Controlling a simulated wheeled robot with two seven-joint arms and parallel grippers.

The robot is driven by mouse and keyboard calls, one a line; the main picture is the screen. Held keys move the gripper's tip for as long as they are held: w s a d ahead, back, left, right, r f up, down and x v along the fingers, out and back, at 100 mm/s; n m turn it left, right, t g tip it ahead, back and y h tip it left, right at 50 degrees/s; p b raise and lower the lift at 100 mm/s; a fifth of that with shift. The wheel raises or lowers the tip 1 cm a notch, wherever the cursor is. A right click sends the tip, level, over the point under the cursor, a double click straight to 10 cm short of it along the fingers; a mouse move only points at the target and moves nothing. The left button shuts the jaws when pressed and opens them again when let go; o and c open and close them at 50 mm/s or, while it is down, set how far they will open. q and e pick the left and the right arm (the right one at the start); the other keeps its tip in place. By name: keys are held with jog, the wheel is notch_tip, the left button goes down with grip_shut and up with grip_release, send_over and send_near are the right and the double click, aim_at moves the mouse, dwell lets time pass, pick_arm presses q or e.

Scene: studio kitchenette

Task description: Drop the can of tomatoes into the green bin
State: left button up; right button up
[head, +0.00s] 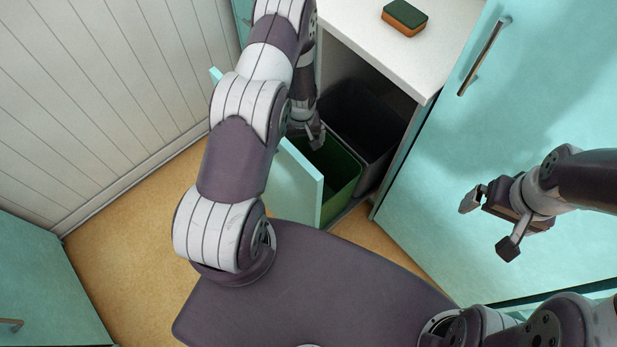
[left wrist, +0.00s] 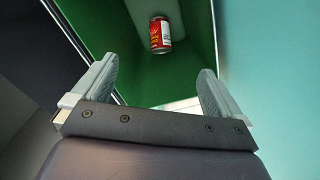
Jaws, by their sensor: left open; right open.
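The can of tomatoes (left wrist: 160,34), red with a silver end, lies inside the green bin in the left wrist view. The green bin (head: 345,172) stands in the open cabinet in the head view, and its green wall also shows in the left wrist view (left wrist: 205,25). My left gripper (head: 312,136) is over the green bin; its two fingers are spread and empty (left wrist: 155,90), with the can beyond them and apart from them. In the head view the can is hidden. My right gripper (head: 487,222) is open and empty in front of the turquoise door at the right.
A black bin (head: 362,118) stands beside the green one. The cabinet's turquoise door (head: 302,180) is open next to my left arm. A green and orange sponge (head: 405,17) lies on the white counter (head: 440,40). The floor at left (head: 125,250) is clear.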

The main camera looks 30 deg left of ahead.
pick_arm(q)
notch_tip(320, 180, up, 10)
jog(key=shift+f, duration=0.25)
dwell(0.3)
